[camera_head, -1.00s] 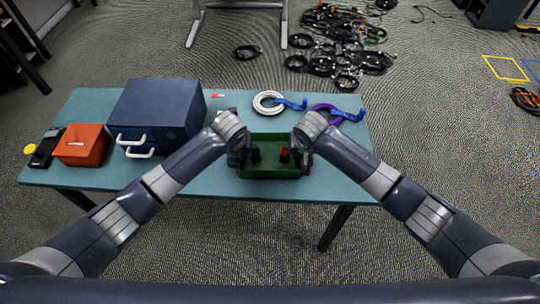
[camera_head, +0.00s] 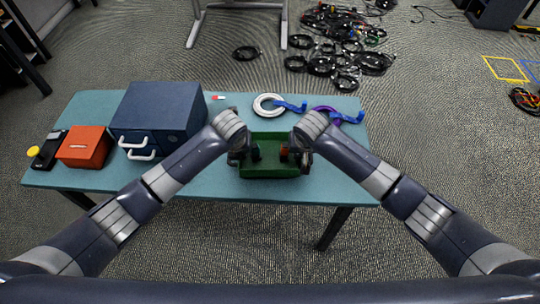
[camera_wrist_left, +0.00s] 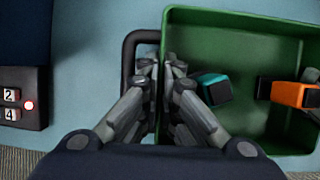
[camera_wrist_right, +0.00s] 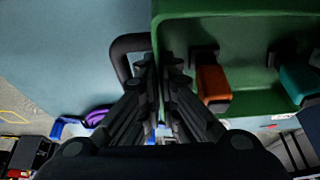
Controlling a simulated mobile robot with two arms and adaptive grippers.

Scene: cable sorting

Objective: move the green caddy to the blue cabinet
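The green caddy (camera_head: 270,169) is an open box with a black handle at each end. It shows at the table's front middle. Orange (camera_wrist_left: 296,95) and teal (camera_wrist_left: 214,88) items sit inside. My left gripper (camera_wrist_left: 161,66) is closed at the caddy's left side wall, by the handle (camera_wrist_left: 129,75). My right gripper (camera_wrist_right: 160,66) is closed the same way at its right wall, by the other handle (camera_wrist_right: 118,62). Whether the caddy's bottom touches the table cannot be told. The blue cabinet (camera_head: 168,102), with white-handled drawers, stands left of the caddy, behind my left forearm.
The teal table (camera_head: 210,180) also holds an orange-red box (camera_head: 84,147), a black device (camera_head: 48,150), a white coil (camera_head: 262,105) and a purple coil (camera_head: 318,109) with blue straps. The cabinet's top looks clear. Cables (camera_head: 335,62) lie on the floor behind.

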